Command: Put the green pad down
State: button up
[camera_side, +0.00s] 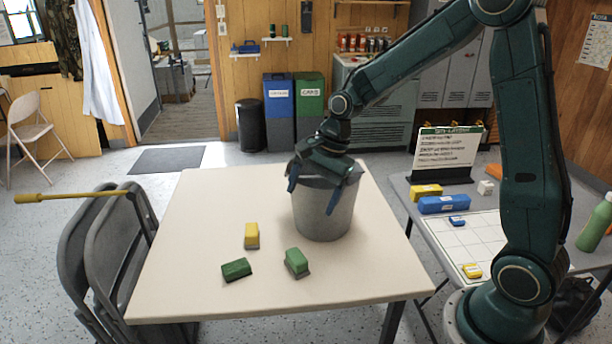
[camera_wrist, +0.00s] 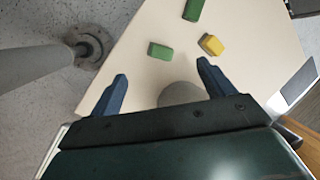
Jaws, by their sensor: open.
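Two green blocks lie on the cream table; I cannot tell which is the green pad. One green block (camera_side: 236,269) lies at the left, and the other green block (camera_side: 297,263), with a greyish underside, lies to its right. Both show in the wrist view, one green block (camera_wrist: 160,50) closer and the other green block (camera_wrist: 193,10) at the top edge. My gripper (camera_side: 312,198) is over the grey bucket (camera_side: 323,215), its blue fingers apart at the rim. In the wrist view nothing is held between my gripper's fingers (camera_wrist: 161,74).
A yellow block (camera_side: 251,236) lies behind the green ones. The table (camera_side: 200,215) is clear around them. Folding chairs (camera_side: 100,240) stand at the left edge. A side table (camera_side: 430,215) at right holds a blue case (camera_side: 443,204) and other items.

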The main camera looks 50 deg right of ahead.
jog(key=s+a+r+n+t+h, duration=0.1)
jog(key=s+r+n, duration=0.5)
jog(key=s, duration=0.5)
jog(key=s+a+r+n+t+h, duration=0.1)
jog(key=s+r+n+t, duration=0.1)
jog(key=s+r+n, duration=0.5)
jog(key=s+n, duration=0.3)
jog(key=s, duration=0.2)
jog(key=shift+h, duration=0.3)
